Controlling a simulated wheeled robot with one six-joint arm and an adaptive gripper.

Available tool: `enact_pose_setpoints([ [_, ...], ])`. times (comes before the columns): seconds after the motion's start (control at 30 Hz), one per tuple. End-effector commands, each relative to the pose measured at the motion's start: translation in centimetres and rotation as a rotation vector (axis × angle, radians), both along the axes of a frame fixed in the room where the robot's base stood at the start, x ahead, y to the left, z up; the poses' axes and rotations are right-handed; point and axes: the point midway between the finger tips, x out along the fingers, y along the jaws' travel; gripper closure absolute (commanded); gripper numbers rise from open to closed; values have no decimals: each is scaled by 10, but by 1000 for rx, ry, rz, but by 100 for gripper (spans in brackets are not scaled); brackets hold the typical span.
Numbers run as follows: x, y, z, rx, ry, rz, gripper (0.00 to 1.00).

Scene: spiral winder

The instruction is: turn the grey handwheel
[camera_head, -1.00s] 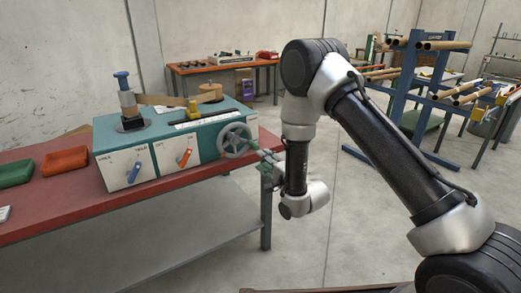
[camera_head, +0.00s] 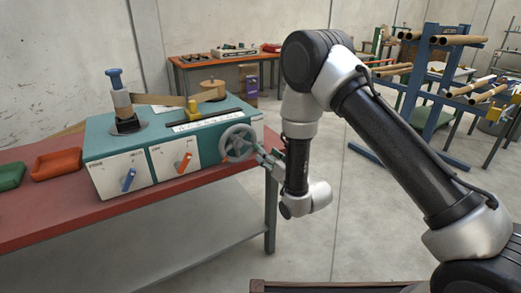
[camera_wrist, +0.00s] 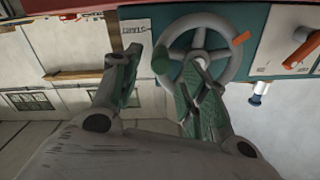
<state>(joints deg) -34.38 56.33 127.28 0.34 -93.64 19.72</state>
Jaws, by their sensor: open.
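The grey handwheel (camera_head: 237,143) is on the right end of the front of the teal winder (camera_head: 205,127), and its spokes and rim show in the wrist view (camera_wrist: 232,57). A dark green knob (camera_wrist: 160,60) stands at its rim in the wrist view. My gripper (camera_head: 262,154) is at the right side of the wheel. In the wrist view my gripper (camera_wrist: 160,66) is open, with one finger left of the knob and the other overlapping the wheel's lower part. I cannot tell whether either finger touches the wheel.
The winder stands on a red bench (camera_head: 45,208). An orange lever (camera_head: 183,162) and a blue lever (camera_head: 129,179) are left of the wheel. Red (camera_head: 57,164) and green (camera_head: 10,176) trays lie further left. A blue rack with tubes (camera_head: 425,95) stands at the back right.

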Motion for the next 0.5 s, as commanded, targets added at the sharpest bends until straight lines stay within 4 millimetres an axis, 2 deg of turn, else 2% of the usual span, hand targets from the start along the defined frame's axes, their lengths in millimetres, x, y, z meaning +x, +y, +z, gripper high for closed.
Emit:
enact_pose_setpoints([
  [0.1,18,12,1,2,-1,0,56],
  [0.3,41,28,0,3,1,0,56],
  [0.5,49,33,0,2,2,0,56],
])
